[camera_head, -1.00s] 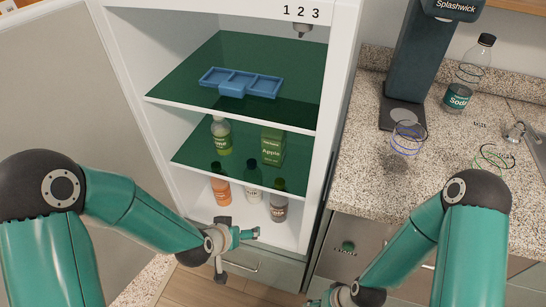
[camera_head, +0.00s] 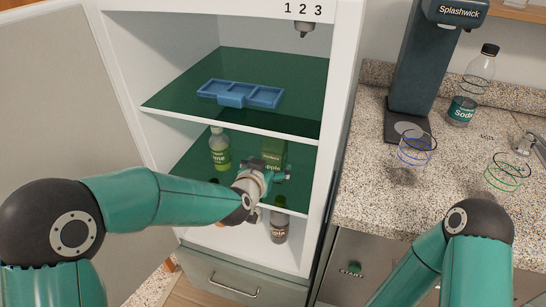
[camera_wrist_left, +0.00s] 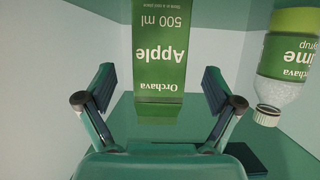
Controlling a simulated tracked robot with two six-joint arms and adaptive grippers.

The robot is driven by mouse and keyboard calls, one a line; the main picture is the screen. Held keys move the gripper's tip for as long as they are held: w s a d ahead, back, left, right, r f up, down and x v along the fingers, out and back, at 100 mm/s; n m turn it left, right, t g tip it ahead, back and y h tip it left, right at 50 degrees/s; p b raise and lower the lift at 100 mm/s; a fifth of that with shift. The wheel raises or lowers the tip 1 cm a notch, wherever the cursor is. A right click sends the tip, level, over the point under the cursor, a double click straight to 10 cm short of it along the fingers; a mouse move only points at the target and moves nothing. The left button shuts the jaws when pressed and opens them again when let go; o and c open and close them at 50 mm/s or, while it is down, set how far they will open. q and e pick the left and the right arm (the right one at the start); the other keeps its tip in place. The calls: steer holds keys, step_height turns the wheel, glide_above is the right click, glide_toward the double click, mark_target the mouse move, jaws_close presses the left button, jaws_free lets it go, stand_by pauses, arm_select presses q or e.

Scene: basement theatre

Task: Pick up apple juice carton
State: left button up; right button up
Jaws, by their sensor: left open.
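The green apple juice carton (camera_head: 273,148) stands upright on the middle glass shelf of the open fridge. Its lower part is hidden behind my left gripper (camera_head: 267,170). In the left wrist view the carton (camera_wrist_left: 158,55) shows upside down, centred between and beyond the two spread fingers of my left gripper (camera_wrist_left: 159,93). The fingers are open, with nothing between them, and appear apart from the carton. My right arm shows at the lower right, but its gripper is out of view.
A lime syrup bottle (camera_head: 219,150) stands left of the carton on the same shelf. A blue divided tray (camera_head: 240,93) lies on the shelf above. A cola bottle (camera_head: 279,228) stands below. The fridge's side wall (camera_head: 325,160) is close on the right.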

mark_target(274, 155)
arm_select(q)
steer(key=shift+r+p+x, duration=0.15)
steer(key=shift+r+x, duration=0.05)
steer(key=shift+x, duration=1.15)
steer(key=shift+r+p+x, duration=0.15)
steer(key=shift+r+x, duration=0.1)
steer(key=shift+x, duration=1.05)
steer(key=shift+w+d, duration=0.1)
steer(key=shift+w, duration=0.05)
steer(key=shift+c, duration=0.2)
steer(key=c, duration=1.6)
steer(key=shift+r, duration=0.1)
steer(key=shift+c, duration=0.2)
